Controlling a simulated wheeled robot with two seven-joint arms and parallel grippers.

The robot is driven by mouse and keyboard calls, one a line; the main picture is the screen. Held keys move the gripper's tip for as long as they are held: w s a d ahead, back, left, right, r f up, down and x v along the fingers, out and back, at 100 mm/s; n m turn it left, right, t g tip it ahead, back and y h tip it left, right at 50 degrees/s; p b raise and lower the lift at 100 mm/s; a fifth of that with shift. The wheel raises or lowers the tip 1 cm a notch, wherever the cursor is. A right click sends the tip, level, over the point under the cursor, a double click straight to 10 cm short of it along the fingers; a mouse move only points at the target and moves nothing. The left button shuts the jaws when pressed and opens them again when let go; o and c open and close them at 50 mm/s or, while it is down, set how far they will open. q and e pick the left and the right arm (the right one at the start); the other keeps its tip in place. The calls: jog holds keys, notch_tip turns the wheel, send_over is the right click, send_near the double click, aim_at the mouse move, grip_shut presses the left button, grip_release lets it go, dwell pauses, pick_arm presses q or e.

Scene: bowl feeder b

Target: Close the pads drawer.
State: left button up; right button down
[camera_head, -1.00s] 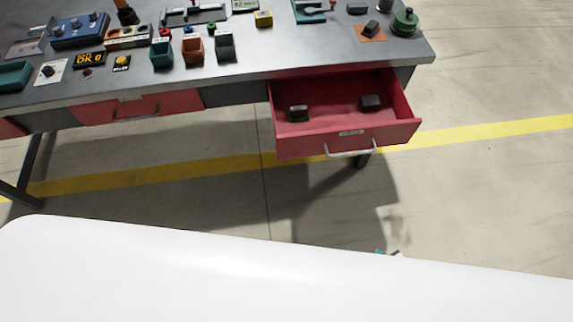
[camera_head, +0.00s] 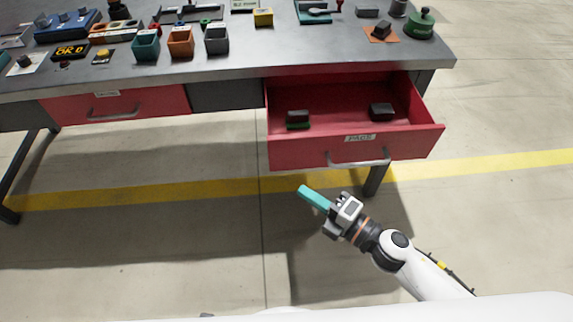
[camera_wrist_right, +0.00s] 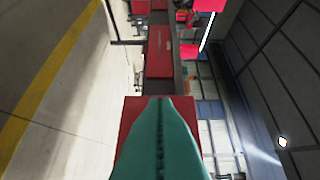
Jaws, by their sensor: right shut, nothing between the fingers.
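The red pads drawer (camera_head: 300,152) stands pulled out at the right end of the bench, with a "PADS" label and a pale bar handle (camera_head: 358,162) on its front. Two dark pads lie in it, one at the left (camera_head: 298,118) and one at the right (camera_head: 381,111). My right gripper (camera_head: 303,190) has teal fingers, shut and empty. In the head view it shows below the drawer front, left of the handle, apart from it. In the right wrist view the shut fingers (camera_wrist_right: 160,135) point at a red surface (camera_wrist_right: 130,125). My left gripper is not in view.
The grey bench top (camera_head: 330,60) carries several small bins, a blue device and a green weight (camera_head: 423,24). A second red drawer (camera_head: 120,105) at the left is shut. Bench legs stand below. The floor in front is open.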

jog(key=w+a, duration=0.1)
jog(key=w, duration=0.1)
jog(key=w+a, duration=0.2)
jog(key=w, duration=0.1)
jog(key=w+a, duration=0.1)
jog(key=w, duration=0.1)
jog(key=shift+w+a, duration=0.15)
jog(key=shift+w, duration=0.05)
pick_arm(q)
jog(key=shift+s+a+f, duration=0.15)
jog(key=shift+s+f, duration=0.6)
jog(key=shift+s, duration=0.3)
pick_arm(e)
jog(key=shift+w, duration=0.3)
